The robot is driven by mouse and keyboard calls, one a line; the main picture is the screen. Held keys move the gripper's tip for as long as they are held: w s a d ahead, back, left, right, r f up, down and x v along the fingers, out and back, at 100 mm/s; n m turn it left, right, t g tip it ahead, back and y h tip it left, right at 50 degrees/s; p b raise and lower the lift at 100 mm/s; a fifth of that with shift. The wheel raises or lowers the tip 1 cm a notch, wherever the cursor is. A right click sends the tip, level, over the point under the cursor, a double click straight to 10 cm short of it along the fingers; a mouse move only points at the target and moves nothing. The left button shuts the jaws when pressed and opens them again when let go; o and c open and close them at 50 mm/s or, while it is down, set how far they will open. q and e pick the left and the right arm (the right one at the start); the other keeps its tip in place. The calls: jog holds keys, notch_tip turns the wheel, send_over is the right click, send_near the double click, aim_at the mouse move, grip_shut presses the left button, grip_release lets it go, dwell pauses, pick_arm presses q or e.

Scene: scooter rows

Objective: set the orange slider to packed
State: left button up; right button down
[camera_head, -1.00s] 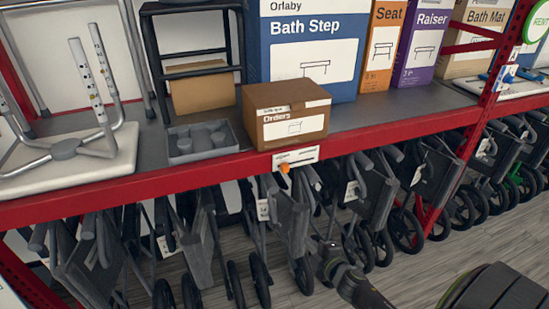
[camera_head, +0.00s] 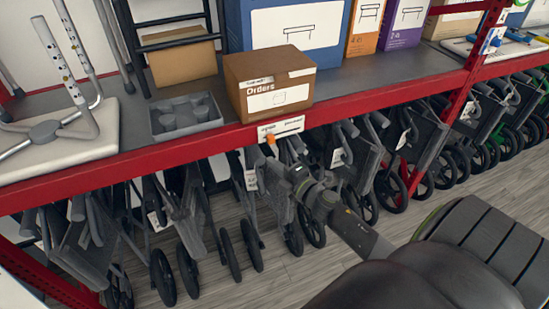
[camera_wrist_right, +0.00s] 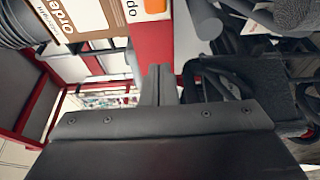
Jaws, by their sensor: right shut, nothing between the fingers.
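The orange slider (camera_head: 271,137) sits on a white label plate (camera_head: 291,127) on the front of the red shelf edge, toward the plate's left end. In the right wrist view the slider (camera_wrist_right: 154,6) shows at the top edge, cut off by the frame. My right gripper (camera_head: 294,172) is below and slightly right of the slider, apart from it. Its fingers (camera_wrist_right: 160,84) are shut and empty in the wrist view. My left gripper is not in view.
A brown Orders box (camera_head: 252,107) stands on the shelf just above the plate. A grey tray (camera_head: 186,133) is to its left. Folded wheeled frames (camera_head: 270,195) hang close below the red shelf edge (camera_head: 130,163), around my right gripper. Floor shows below them.

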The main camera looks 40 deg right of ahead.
aim_at(271, 139)
jog(key=w, duration=0.5)
jog(key=w+a, duration=0.1)
jog(key=w, duration=0.2)
jog(key=shift+w, duration=0.15)
jog(key=d, duration=0.3)
jog(key=shift+s+d+f+b, duration=0.1)
jog(key=shift+s+b, duration=0.15)
jog(key=shift+b, duration=0.15)
jog(key=shift+s+d, duration=0.2)
jog(key=shift+d, duration=0.25)
jog(key=shift+w, duration=0.1)
